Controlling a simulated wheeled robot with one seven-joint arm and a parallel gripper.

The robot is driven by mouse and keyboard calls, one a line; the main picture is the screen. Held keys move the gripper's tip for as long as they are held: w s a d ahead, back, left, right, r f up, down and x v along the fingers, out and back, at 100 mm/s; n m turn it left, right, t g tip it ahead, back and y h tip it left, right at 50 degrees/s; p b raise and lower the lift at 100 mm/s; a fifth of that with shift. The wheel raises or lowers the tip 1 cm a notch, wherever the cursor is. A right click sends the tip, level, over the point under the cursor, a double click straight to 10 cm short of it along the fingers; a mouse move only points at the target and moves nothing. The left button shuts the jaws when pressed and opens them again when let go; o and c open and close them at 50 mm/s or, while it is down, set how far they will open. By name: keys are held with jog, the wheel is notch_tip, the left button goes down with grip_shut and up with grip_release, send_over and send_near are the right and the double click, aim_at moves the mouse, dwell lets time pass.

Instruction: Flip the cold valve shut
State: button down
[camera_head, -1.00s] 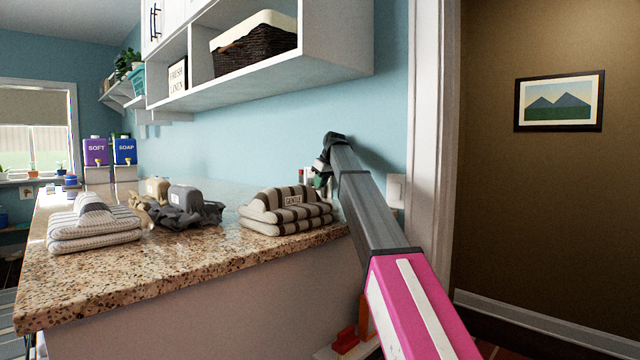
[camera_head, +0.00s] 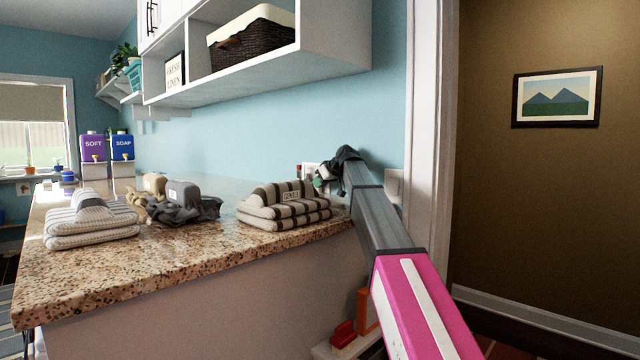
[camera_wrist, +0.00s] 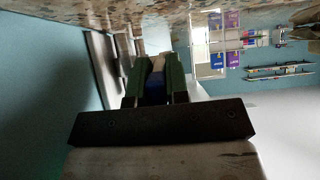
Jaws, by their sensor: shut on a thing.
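My gripper (camera_head: 320,182) is at the wall behind the counter's right end in the head view, partly hidden by my arm. In the wrist view its two green fingers (camera_wrist: 158,82) are closed around a blue piece (camera_wrist: 156,88), which looks like the cold valve's handle. The fingers hide most of it, and I cannot tell which way it is turned. A white wall box (camera_head: 309,169) shows beside the gripper, with a small red part (camera_head: 298,170) at its left, perhaps the hot valve.
Striped folded towels (camera_head: 284,208) lie on the granite counter (camera_head: 190,262) just left of my gripper. Grey cloth (camera_head: 187,208) and white towels (camera_head: 90,225) lie farther left. An open shelf (camera_head: 335,45) hangs above. A door frame (camera_head: 427,150) stands close right of my arm.

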jog(key=c, duration=1.1)
grip_release()
jog(key=v, duration=1.1)
jog(key=shift+f, duration=0.1)
